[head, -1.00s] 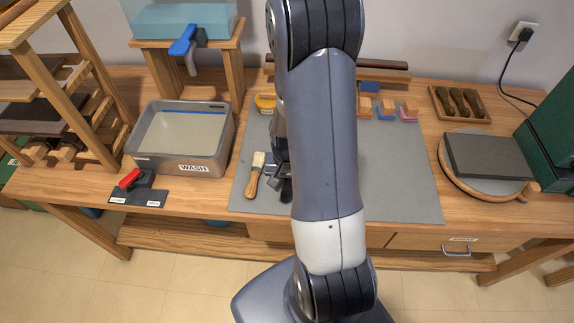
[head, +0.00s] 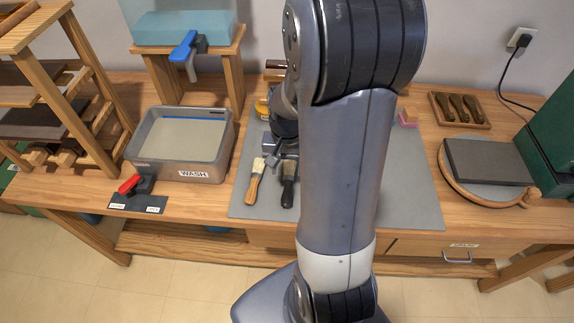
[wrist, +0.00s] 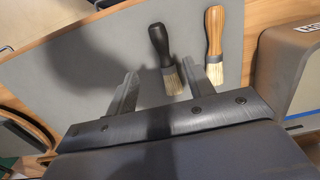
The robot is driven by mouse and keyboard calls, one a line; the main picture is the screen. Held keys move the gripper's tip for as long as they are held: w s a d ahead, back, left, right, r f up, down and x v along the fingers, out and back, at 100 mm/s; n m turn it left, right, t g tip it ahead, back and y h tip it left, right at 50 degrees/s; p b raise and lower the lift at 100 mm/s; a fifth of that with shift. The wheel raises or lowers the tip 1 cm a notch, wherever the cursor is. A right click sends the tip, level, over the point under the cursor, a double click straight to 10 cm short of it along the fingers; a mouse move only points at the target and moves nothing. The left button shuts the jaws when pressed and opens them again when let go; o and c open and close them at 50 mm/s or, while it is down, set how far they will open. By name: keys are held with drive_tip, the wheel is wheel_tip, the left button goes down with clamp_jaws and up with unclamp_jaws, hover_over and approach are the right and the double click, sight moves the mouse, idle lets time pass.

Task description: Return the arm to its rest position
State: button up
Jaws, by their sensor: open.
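My gripper (wrist: 160,72) is open in the wrist view, with both fingers spread and nothing held between them. It is above the grey mat (wrist: 90,60). A brush with a black handle (wrist: 160,42) lies on the mat, its bristles appearing between the fingertips. A brush with a wooden handle (wrist: 215,35) lies beside it. In the head view the arm (head: 345,170) rises through the middle and hides part of the mat. The gripper is mostly hidden there, near the black brush (head: 288,185) and the wooden brush (head: 254,184).
On the wooden bench, a grey wash tub (head: 215,165) stands left, a red-handled tool (head: 130,184) before it. A round board with a dark slab (head: 488,160) and a tray of dark-handled tools (head: 459,108) are right. A shelf rack (head: 60,90) is far left.

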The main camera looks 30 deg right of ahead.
sight(287, 196)
idle(0.3)
wheel_tip(287, 196, down, 12)
drive_tip(key=shift+s+a+f, duration=0.1)
drive_tip(key=shift+s+f, duration=0.05)
drive_tip(key=shift+f, duration=0.1)
drive_tip(key=shift+r, duration=0.75)
drive_tip(key=shift+f, duration=0.15)
